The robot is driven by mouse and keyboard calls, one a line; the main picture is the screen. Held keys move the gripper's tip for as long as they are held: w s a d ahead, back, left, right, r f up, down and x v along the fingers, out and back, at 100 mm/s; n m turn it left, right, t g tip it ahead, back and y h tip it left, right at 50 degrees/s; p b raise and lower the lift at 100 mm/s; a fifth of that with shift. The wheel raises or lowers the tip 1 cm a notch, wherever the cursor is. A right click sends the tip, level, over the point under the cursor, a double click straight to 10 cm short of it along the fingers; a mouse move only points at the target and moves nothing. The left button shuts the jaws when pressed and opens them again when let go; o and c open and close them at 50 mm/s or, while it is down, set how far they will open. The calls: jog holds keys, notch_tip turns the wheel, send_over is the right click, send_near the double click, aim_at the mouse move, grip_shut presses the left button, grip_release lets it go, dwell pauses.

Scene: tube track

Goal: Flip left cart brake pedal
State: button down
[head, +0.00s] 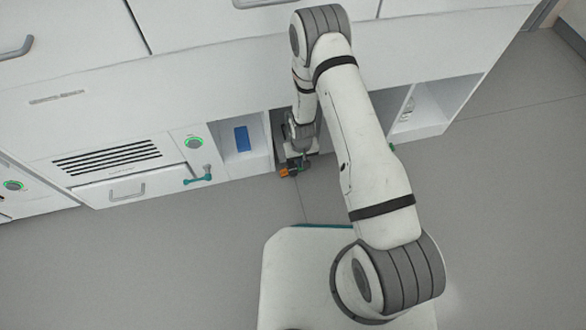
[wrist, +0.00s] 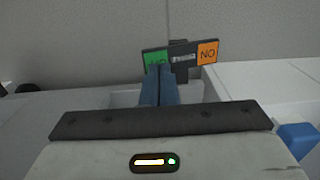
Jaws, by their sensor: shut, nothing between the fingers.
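The brake pedal is a dark rocker with a green end (wrist: 155,56) and an orange end (wrist: 208,52), seen low at the cart's foot. In the wrist view the green end is left and partly covered by my fingers; the orange end is right and sits slightly higher. In the head view the orange end (head: 287,172) is left and only a little green shows beside it. My gripper (wrist: 159,70) is shut and empty, its fingertips at the green end. Whether they touch it I cannot tell. In the head view my wrist hides most of the cart.
White cabinets line the back. An open white bay (head: 432,108) is at right. The grey floor in front is clear.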

jog(key=shift+f+b, duration=0.9)
jog(key=shift+f, duration=0.35)
dwell(0.5)
jog(key=shift+r, duration=0.15)
jog(key=shift+r+p, duration=2.35)
jog(key=shift+r, duration=1.1)
